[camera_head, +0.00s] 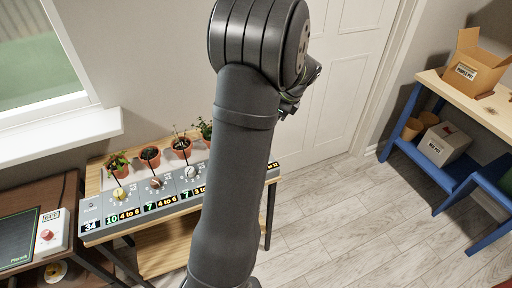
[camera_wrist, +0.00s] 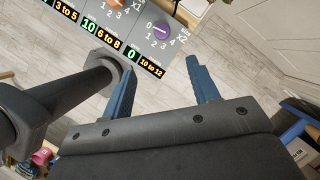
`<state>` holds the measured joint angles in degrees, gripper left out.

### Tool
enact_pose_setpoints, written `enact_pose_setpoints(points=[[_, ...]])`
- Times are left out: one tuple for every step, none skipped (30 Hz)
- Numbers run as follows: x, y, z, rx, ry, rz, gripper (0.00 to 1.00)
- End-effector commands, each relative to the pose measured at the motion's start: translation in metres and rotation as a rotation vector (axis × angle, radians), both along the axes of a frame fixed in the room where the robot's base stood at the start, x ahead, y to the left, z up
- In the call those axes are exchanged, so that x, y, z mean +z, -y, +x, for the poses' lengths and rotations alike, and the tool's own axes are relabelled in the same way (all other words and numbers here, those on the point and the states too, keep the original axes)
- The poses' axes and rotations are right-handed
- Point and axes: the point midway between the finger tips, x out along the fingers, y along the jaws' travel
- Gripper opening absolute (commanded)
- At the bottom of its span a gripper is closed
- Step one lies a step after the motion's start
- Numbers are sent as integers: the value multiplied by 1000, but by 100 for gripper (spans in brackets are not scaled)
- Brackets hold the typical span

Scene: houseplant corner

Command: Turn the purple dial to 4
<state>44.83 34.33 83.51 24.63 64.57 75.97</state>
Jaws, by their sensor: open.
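The purple dial (camera_wrist: 161,30) is a round knob on the grey panel in the wrist view, at the top centre. Printed numbers 0 to 4 ring it, with "X2" beside it. I cannot tell which number its mark points to. Below it are a green "0" display (camera_wrist: 131,53) and a yellow "10 to 12" display (camera_wrist: 151,68). My gripper (camera_wrist: 161,62) has two blue fingers, spread apart and empty. They point toward the panel edge below the dial, apart from the knob as far as I can see. In the head view my arm hides the purple dial.
In the head view the panel (camera_head: 97,215) carries yellow (camera_head: 118,195), brown (camera_head: 155,182) and white (camera_head: 191,171) dials. Several potted plants (camera_head: 150,155) stand behind them. A blue shelf unit (camera_head: 402,125) with boxes stands right. The floor between is clear.

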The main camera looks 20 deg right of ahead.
Motion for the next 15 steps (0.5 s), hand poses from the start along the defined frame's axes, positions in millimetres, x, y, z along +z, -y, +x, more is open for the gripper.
enact_pose_setpoints(points=[[1,4,-2,-29,-3,8,55],[0,5,-2,-41,-5,13,55],[-1,5,-2,-50,-6,16,55],[-2,5,-2,-54,-6,18,55],[-4,4,-1,-54,-7,18,55],[-8,2,0,-54,-8,19,55],[-12,1,1,-53,-8,19,55],[-17,0,2,-53,-8,19,55],[-23,-3,4,-51,-9,20,55],[-29,-5,6,-51,-9,20,55],[-34,-6,8,-50,-8,20,55],[-43,-8,10,-50,-9,20,55],[-49,-10,12,-50,-10,19,55],[-55,-12,13,-49,-10,19,55],[-64,-15,16,-49,-10,19,55]])
